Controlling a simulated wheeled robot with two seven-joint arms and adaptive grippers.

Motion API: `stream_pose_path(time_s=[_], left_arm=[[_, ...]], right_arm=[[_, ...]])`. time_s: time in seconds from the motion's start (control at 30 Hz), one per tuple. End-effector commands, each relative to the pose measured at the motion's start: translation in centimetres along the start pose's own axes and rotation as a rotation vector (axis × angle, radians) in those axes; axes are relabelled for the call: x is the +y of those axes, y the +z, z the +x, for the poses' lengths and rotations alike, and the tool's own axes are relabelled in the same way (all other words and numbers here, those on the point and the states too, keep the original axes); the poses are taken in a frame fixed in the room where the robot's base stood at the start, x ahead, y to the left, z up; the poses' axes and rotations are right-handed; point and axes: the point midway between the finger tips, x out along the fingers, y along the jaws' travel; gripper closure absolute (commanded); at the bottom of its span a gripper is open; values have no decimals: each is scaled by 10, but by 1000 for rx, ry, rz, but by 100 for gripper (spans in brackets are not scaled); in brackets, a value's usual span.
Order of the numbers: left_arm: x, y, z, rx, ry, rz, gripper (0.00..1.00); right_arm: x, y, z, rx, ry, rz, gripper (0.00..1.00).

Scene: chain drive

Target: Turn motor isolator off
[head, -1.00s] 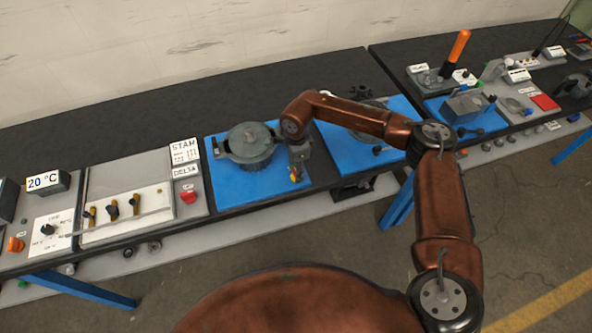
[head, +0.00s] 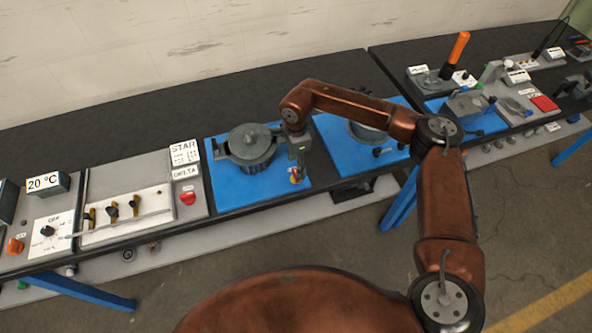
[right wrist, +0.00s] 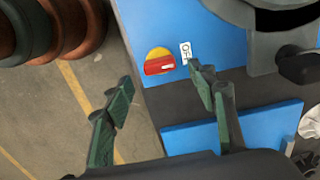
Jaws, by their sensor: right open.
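The motor isolator is a red rotary handle on a yellow disc (head: 295,176), at the front right corner of the left blue panel. In the right wrist view the isolator (right wrist: 160,66) shows clearly, with a white label reading "OF…" (right wrist: 186,53) beside it. The red handle lies nearly crosswise in that view, one end roughly toward the label. My right gripper (head: 300,158) is close by the isolator in the head view. In the right wrist view its two green-padded fingers (right wrist: 160,88) are spread apart and hold nothing. My left gripper is not in view.
A grey round housing (head: 250,148) stands on the same blue panel, behind and left of the isolator. A second blue panel (head: 330,137) lies to the right. A red knob (head: 187,198) and a STAR/DELTA sign (head: 184,155) are at left. Open floor lies in front.

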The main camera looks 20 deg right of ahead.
Motion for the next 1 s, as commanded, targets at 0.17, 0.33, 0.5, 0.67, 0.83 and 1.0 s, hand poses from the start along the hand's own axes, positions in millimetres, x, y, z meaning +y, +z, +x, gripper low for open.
stream_pose_path(time_s=[0.17,0.33,0.5,0.67,0.83,1.0], left_arm=[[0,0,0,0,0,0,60],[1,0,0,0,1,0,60],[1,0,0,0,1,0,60],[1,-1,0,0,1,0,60],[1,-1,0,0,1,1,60],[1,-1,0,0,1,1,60]], right_arm=[[0,0,-38,0,-2,-1,48],[0,0,-63,1,-2,0,48],[0,0,-73,1,1,0,48],[0,0,-74,1,1,0,48],[0,0,-74,1,0,0,48],[0,0,-74,1,0,0,48]])
